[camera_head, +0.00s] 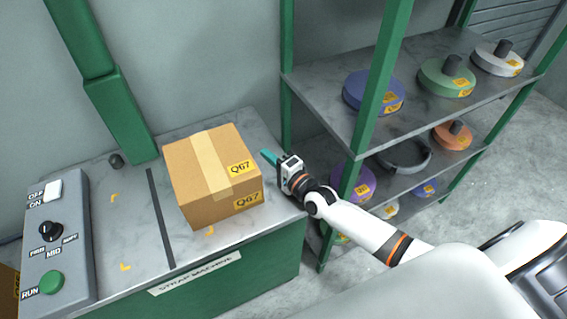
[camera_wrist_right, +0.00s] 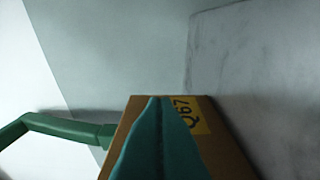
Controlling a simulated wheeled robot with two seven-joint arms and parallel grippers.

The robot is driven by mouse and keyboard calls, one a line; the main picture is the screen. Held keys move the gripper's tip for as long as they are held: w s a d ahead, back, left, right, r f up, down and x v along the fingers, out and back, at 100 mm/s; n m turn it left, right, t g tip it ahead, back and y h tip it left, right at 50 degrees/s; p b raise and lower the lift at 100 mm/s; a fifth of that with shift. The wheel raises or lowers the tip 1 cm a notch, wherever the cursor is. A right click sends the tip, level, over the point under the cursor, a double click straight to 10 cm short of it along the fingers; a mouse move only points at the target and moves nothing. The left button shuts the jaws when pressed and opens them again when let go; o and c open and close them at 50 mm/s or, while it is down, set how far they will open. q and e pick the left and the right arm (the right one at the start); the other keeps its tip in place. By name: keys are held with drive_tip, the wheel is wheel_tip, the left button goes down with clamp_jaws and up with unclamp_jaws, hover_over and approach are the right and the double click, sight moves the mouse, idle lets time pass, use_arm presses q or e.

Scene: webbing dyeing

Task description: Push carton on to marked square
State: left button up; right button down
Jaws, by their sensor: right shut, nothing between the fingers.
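A brown carton (camera_head: 195,178) with tan tape and yellow Q67 labels stands upright on the grey top of the strap machine (camera_head: 140,230). Yellow corner marks show on the top: two left of a dark strip, at the back (camera_head: 115,197) and front (camera_head: 125,267), and one at the carton's front edge (camera_head: 210,231). The carton sits right of the strip; a back right mark is not visible. My right gripper (camera_head: 268,158) is shut and empty, its teal fingertips at the carton's right side; contact is unclear. The wrist view shows the fingers (camera_wrist_right: 157,140) before the carton (camera_wrist_right: 228,150).
A control box (camera_head: 55,240) with knob and buttons stands at the left of the top. A green post (camera_head: 120,115) rises behind. Right of the machine, a green-framed shelf (camera_head: 335,100) holds several coloured reels. Bare top lies left of the carton.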

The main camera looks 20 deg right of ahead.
sight(214, 175)
drive_tip(key=shift+s+a+p, duration=0.15)
drive_tip(key=shift+a+p, duration=0.05)
drive_tip(key=shift+a, duration=0.6)
drive_tip(key=shift+s+a+p, duration=0.1)
drive_tip(key=shift+a+p, duration=0.05)
drive_tip(key=shift+a, duration=0.65)
drive_tip(key=a, duration=1.1)
drive_tip(key=s+a, duration=0.1)
drive_tip(key=a, duration=0.5)
drive_tip(key=shift+a+p, duration=0.3)
drive_tip(key=shift+p, duration=0.05)
drive_tip(key=shift+d, duration=0.1)
